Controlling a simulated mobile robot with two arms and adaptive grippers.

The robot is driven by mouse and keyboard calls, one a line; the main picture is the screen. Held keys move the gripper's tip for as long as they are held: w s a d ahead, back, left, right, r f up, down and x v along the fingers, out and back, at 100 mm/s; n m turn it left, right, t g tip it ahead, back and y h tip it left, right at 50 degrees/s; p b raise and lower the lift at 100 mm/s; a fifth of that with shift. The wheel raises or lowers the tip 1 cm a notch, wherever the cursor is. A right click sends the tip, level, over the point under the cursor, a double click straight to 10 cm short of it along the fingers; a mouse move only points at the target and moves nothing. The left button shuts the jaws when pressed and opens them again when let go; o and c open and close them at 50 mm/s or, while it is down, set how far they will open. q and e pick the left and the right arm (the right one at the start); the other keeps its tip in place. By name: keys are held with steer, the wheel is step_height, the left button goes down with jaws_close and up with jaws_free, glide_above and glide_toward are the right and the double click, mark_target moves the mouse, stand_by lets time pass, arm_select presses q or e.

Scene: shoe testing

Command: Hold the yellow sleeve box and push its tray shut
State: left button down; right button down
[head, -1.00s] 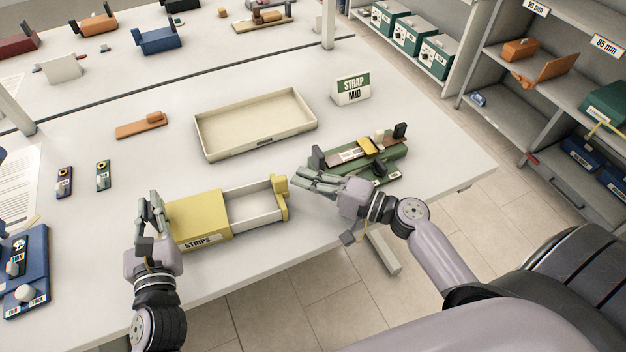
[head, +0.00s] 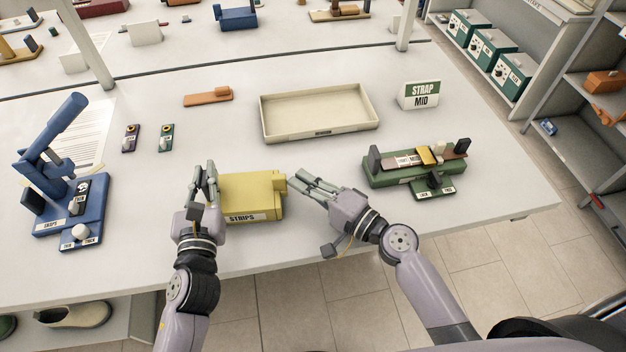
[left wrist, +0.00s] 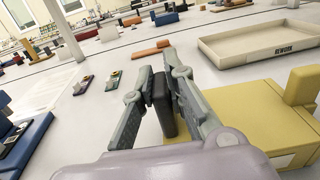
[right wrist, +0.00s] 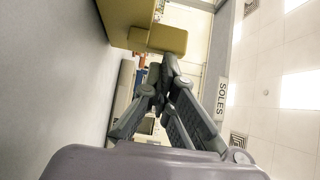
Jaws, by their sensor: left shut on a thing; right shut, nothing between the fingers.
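The yellow sleeve box (head: 248,193), labelled STRIPS, lies near the table's front edge. My left gripper (head: 203,180) is shut on a dark upright tab (left wrist: 164,100) at the box's left end. The tray's yellow front (head: 279,187) sits against the sleeve's right end, and the tray's white inside is hidden. My right gripper (head: 296,183) is shut and empty, its fingertips just right of the tray front's yellow knob. Whether they touch it is unclear. The knob also shows in the right wrist view (right wrist: 158,40).
A cream tray (head: 320,134) stands behind the box. A green fixture (head: 415,168) stands behind and right of my right gripper, with a STRAP MID sign (head: 421,94) farther back. A blue fixture (head: 68,195) stands at left.

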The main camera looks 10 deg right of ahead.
arm_select(q)
steer(key=shift+d, duration=0.2)
arm_select(e)
steer(key=shift+s+a, duration=0.1)
steer(key=shift+a, duration=0.05)
arm_select(q)
steer(key=shift+f, duration=0.1)
arm_select(e)
steer(key=shift+s+d, duration=0.3)
steer(key=shift+s, duration=0.1)
arm_select(q)
steer(key=shift+a, duration=0.1)
arm_select(e)
steer(key=v, duration=0.9)
steer(key=shift+d, duration=0.15)
arm_select(q)
steer(key=c, duration=1.5)
jaws_free()
steer(key=shift+c, duration=0.2)
arm_select(e)
steer(key=shift+w, duration=0.1)
